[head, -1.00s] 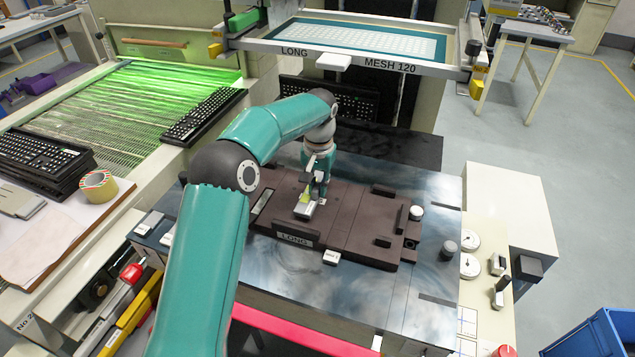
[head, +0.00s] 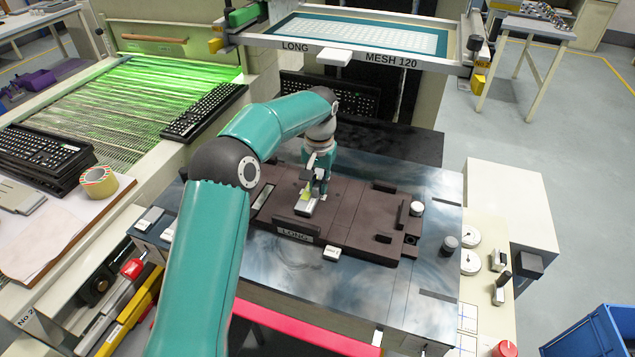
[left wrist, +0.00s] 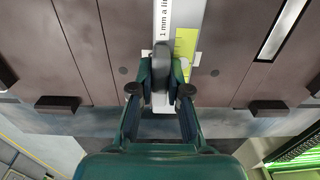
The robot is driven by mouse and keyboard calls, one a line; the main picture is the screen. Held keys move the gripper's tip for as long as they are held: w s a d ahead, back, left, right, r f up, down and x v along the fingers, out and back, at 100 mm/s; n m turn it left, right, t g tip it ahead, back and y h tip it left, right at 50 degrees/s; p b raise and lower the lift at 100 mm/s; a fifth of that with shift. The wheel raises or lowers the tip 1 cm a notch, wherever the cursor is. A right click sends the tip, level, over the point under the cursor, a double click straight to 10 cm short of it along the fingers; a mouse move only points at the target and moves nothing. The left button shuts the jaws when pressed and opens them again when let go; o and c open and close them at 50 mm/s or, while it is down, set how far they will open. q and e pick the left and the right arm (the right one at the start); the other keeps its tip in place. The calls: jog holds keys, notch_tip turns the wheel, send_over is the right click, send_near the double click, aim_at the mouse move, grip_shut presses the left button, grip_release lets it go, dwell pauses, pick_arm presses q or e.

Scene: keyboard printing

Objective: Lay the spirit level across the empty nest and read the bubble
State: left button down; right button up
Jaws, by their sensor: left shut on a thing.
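The spirit level (head: 305,206) is a short pale bar with a yellow-green patch. In the left wrist view the level (left wrist: 163,18) shows part of its "1 mm" lettering and a yellow-green scale. My left gripper (head: 317,187) is shut on it, pointing down over the left part of the nest. The gripper's fingers (left wrist: 164,78) straddle the bar in the left wrist view. The nest (head: 345,222) is a dark brown plate marked LONG, with no keyboard on it. The level lies over the nest; whether it touches it is unclear. The bubble cannot be made out. My right gripper is out of view.
A screen frame (head: 345,57) marked MESH 120 hangs behind the nest. Raised dark blocks (head: 384,188) stand on the nest. A small white key-like piece (head: 332,253) sits at its front edge. Keyboards (head: 42,158) and a tape roll (head: 99,181) lie at left.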

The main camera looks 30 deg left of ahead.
aim_at(318, 182)
pick_arm(q)
jog(key=shift+f, duration=0.15)
jog(key=c, duration=1.1)
grip_release()
jog(key=shift+o, duration=0.2)
notch_tip(318, 182, up, 7)
jog(key=p, duration=0.6)
